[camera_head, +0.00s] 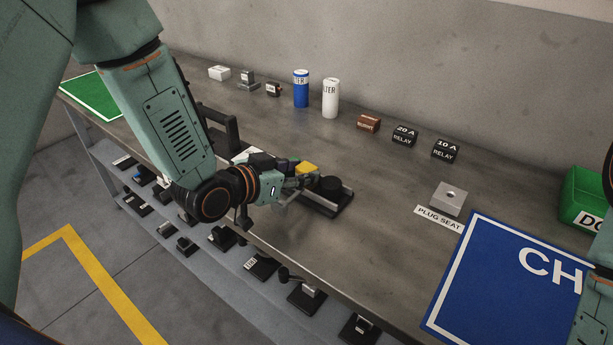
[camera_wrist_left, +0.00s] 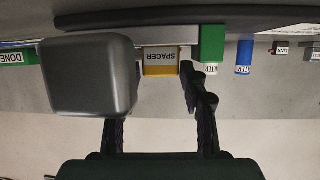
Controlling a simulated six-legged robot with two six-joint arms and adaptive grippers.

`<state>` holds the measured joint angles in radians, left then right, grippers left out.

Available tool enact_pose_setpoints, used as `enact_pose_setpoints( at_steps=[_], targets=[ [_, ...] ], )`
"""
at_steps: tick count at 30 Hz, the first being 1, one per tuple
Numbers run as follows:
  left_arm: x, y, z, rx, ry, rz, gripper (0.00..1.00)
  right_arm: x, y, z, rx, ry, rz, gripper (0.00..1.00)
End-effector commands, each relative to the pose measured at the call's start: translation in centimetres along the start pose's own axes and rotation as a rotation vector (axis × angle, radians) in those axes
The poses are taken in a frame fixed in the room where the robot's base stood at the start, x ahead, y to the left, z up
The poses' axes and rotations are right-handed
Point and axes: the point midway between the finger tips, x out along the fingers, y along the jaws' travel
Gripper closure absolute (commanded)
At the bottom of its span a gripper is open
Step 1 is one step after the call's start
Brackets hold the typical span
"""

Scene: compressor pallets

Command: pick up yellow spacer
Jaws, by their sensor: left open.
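The yellow spacer (camera_head: 307,169) is at the far end of my left gripper (camera_head: 298,181) in the head view, above the workbench, partly hidden by the gripper. In the left wrist view, which is upside down, the spacer (camera_wrist_left: 160,68) shows its SPACER label. It lies ahead of the open fingers, in line with the gap between them. I cannot tell whether either finger touches it. A large grey rounded block (camera_wrist_left: 88,78) hides the tip of one finger. My right gripper is not in view.
A green block (camera_wrist_left: 212,42) is beside the spacer in the left wrist view. A dark fixture (camera_head: 333,190) stands beside my left gripper. The plug seat (camera_head: 449,197), relays (camera_head: 405,136) and blue filter (camera_head: 301,88) stand further off. The bench middle is clear.

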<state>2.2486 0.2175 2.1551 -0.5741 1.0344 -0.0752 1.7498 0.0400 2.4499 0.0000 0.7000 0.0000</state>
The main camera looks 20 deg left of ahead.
Motion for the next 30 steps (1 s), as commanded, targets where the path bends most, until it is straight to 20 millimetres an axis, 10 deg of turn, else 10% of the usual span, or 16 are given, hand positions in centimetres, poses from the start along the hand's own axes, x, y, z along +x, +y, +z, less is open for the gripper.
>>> enact_pose_setpoints(
  at_steps=[15,30],
  targets=[
    [-0.1,0.0,0.0,0.0,-0.001,0.0,0.95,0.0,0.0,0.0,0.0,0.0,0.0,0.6],
    [-1.6,-0.1,-4.1,0.002,0.006,-0.001,0.95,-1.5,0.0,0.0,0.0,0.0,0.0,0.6]
  ],
)
